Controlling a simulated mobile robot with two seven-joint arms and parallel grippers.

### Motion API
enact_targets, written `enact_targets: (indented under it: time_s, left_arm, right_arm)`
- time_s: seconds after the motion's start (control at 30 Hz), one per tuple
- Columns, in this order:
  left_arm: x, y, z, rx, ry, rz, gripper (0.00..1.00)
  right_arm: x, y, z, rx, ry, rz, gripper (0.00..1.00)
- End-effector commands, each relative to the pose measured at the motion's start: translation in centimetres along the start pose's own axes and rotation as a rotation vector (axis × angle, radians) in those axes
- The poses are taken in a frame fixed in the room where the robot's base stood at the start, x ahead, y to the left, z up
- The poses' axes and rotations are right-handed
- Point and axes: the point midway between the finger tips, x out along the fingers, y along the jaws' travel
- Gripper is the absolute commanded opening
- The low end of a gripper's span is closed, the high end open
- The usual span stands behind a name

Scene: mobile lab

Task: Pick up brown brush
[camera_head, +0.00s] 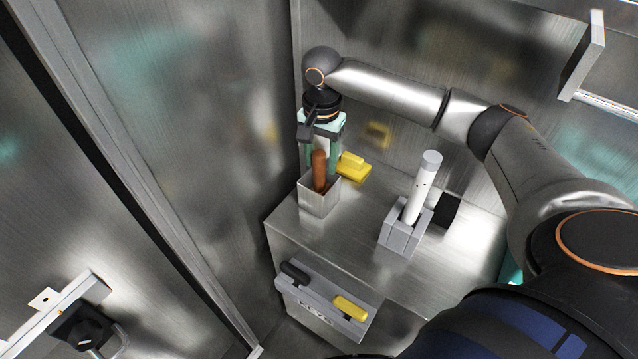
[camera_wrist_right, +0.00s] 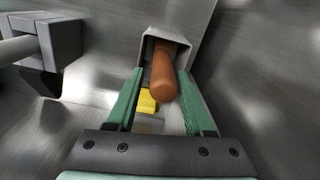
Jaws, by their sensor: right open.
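The brown brush (camera_head: 320,168) stands handle up in a grey square holder (camera_head: 319,197) on the metal counter. Its lower end is hidden inside the holder. My right gripper (camera_head: 320,165) is above the holder with its green fingers pointing down, open around the brush handle. In the right wrist view the brown handle (camera_wrist_right: 164,78) rises between the two green fingertips (camera_wrist_right: 160,82), with gaps on both sides, nearer the right finger. The grey holder (camera_wrist_right: 146,45) shows behind it. My left gripper is not in view.
A yellow object (camera_head: 353,168) lies just right of the holder. A white cylinder (camera_head: 422,190) stands in a grey block holder (camera_head: 400,238) on the counter. Metal walls stand close behind and left.

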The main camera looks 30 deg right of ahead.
Motion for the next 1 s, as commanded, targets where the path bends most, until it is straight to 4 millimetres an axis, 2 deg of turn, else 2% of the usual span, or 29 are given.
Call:
enact_targets:
  time_s: [0.3,0.63,1.0]
  left_arm:
    - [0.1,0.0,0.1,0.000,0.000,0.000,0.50]
    - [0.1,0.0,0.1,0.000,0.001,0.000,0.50]
    - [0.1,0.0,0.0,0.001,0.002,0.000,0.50]
  right_arm:
    - [4.4,-0.2,0.1,-0.002,0.000,0.003,0.52]
    - [5.1,-0.3,0.1,-0.002,0.001,0.000,0.52]
    - [5.0,-0.3,0.1,-0.002,0.001,0.000,0.10]
